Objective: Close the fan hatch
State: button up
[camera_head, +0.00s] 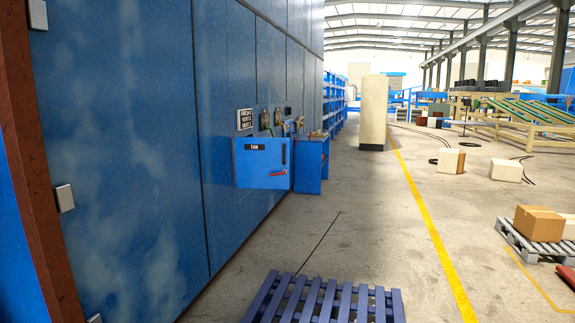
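The fan hatch (260,168) is a blue panel with a small dark label, which seems to read FAN, and a red handle (278,173) near its lower right. It stands out from the large blue machine wall (150,150) at an angle, so it looks open. A dark slot shows near its right edge. The opening behind it is hidden by the panel. My gripper is not in view.
A blue cabinet (313,163) stands just behind the hatch. A blue slatted pallet (325,302) lies on the floor in front. A beige cabinet (373,110) stands farther back. Boxes on a pallet (540,223) are at right. Floor between the pallets is clear.

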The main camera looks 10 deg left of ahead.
aim_at(256, 158)
jog(key=z, duration=1.5)
jog(key=i, duration=3.6)
jog(key=u, duration=1.55)
jog(key=i, duration=2.2)
jog(key=u, duration=0.05)
